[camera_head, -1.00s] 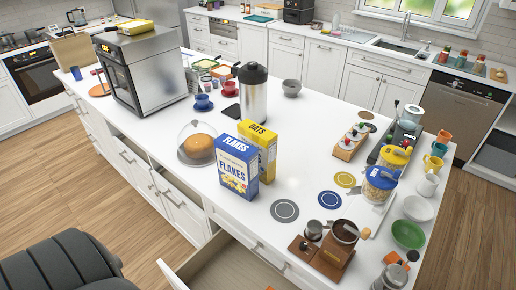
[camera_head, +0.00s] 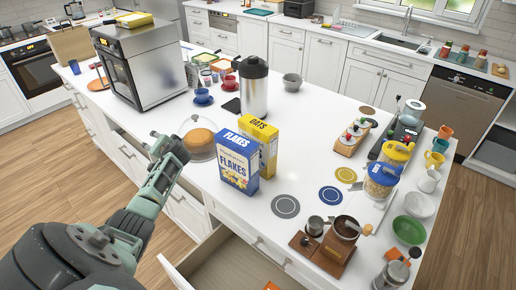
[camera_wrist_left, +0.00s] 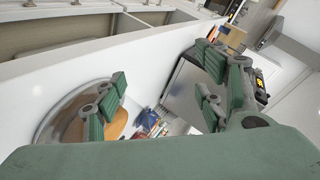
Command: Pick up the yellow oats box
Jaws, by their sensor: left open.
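The yellow oats box (camera_head: 268,140) stands upright on the white island counter, behind and to the right of the blue-and-white flakes box (camera_head: 237,163). The flakes box hides part of its front. My left gripper (camera_head: 163,142) is at the island's front edge, left of both boxes and near the cake under the glass dome. It is open and empty. In the left wrist view its fingers (camera_wrist_left: 165,98) are spread, with the cake dome (camera_wrist_left: 75,115) beyond them. The oats box does not clearly show there. My right gripper is not in view.
The glass dome with a cake (camera_head: 199,139) stands left of the boxes. A tall steel flask (camera_head: 254,88) stands behind them. An open drawer (camera_head: 225,265) juts out below the counter. Coasters (camera_head: 285,206) and a wooden coffee grinder (camera_head: 335,248) lie to the right.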

